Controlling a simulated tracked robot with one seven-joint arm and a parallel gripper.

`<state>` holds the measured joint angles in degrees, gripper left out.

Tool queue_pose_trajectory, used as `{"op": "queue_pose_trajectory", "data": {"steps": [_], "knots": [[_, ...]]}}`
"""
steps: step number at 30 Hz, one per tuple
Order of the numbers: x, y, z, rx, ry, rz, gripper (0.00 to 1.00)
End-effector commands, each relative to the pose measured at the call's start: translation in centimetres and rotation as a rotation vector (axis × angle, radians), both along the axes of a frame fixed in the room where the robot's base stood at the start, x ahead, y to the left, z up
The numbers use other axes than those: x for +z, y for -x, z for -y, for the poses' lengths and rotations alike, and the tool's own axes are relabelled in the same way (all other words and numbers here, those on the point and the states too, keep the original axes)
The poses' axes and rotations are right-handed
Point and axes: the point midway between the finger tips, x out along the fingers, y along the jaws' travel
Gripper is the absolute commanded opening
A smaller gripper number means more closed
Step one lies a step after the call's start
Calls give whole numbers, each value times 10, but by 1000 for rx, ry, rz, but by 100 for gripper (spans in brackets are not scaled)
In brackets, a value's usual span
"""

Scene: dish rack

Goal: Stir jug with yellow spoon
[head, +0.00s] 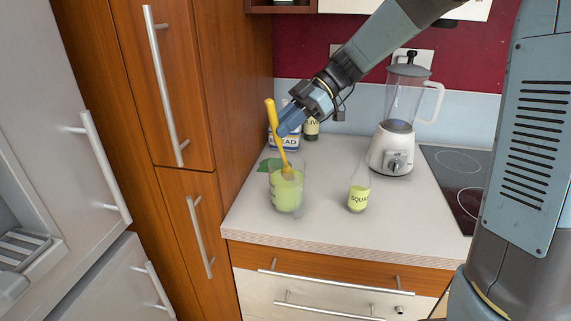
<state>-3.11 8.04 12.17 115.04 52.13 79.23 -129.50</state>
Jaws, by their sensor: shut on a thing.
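A clear jug (285,196) with pale green liquid stands on the counter near its left front corner. The yellow spoon (272,120) stands slightly tilted, its handle up and its lower end inside the jug. My gripper (283,129) comes in from the upper right and is shut on the spoon's handle, above the jug's rim. The spoon's tip in the liquid cannot be clearly made out.
A squash bottle (358,196) stands right of the jug. A bread-labelled container (290,142) and a dark bottle (312,129) stand behind. A blender (396,140) and black hob (457,178) are at right. Tall wooden cupboards (235,100) border the left side.

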Motion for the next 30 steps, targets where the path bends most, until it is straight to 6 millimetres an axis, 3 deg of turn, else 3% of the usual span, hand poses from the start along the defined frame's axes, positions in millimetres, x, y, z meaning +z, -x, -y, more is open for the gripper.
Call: {"op": "queue_pose_trajectory", "data": {"steps": [30], "knots": [[82, 0, 0, 0, -1, 2, 0]]}}
